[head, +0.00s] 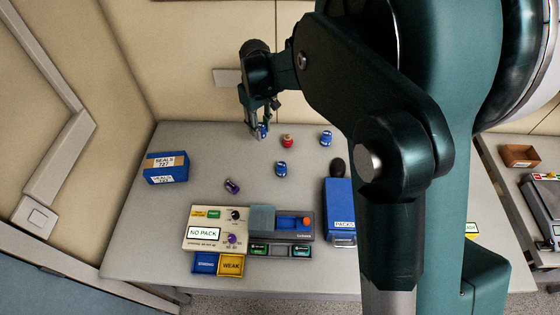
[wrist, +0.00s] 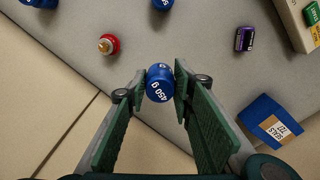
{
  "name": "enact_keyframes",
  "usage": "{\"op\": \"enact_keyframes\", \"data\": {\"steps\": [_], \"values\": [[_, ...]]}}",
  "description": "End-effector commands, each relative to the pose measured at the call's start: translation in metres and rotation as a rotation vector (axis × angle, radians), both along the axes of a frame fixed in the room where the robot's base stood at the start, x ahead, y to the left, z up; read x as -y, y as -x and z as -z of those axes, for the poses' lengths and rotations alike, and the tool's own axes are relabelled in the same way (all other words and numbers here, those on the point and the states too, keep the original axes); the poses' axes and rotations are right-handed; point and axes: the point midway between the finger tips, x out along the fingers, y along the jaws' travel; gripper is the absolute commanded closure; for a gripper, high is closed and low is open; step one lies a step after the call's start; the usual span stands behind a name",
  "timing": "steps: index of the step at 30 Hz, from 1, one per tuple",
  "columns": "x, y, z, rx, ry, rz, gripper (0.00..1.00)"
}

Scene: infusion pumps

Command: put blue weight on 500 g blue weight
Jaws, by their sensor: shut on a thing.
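My gripper (head: 262,127) is shut on a blue weight (wrist: 159,84), near the back wall. In the wrist view my gripper (wrist: 160,82) has a finger on each side of this weight, whose label appears to read 450 g. In the head view the held weight (head: 262,131) is partly covered by the fingers. Two other blue weights stand on the table: a nearer one (head: 281,169) and a farther right one (head: 326,138). Both are cut off at the top of the wrist view. Their labels are too small or cropped to read, so I cannot tell which is 500 g.
A red weight (head: 287,141) stands right of my gripper. A purple item (head: 232,186) lies nearer the front. A blue seals box (head: 166,168) is at the left, and a control panel (head: 205,228) is in front. A blue packs box (head: 340,200) stands right.

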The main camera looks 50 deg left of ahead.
Motion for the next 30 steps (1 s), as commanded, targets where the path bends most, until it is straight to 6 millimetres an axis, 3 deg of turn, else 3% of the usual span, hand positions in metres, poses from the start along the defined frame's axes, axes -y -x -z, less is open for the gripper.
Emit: {"op": "enact_keyframes", "data": {"steps": [9, 15, 21, 30], "values": [[0.071, 0.000, -0.026, 0.000, 0.000, -0.102, 0.96], [0.103, 0.003, -0.035, 0.000, 0.000, -0.151, 0.96], [0.115, 0.004, -0.037, 0.000, 0.000, -0.172, 0.96], [0.116, 0.004, -0.037, 0.000, 0.000, -0.174, 0.96]]}}
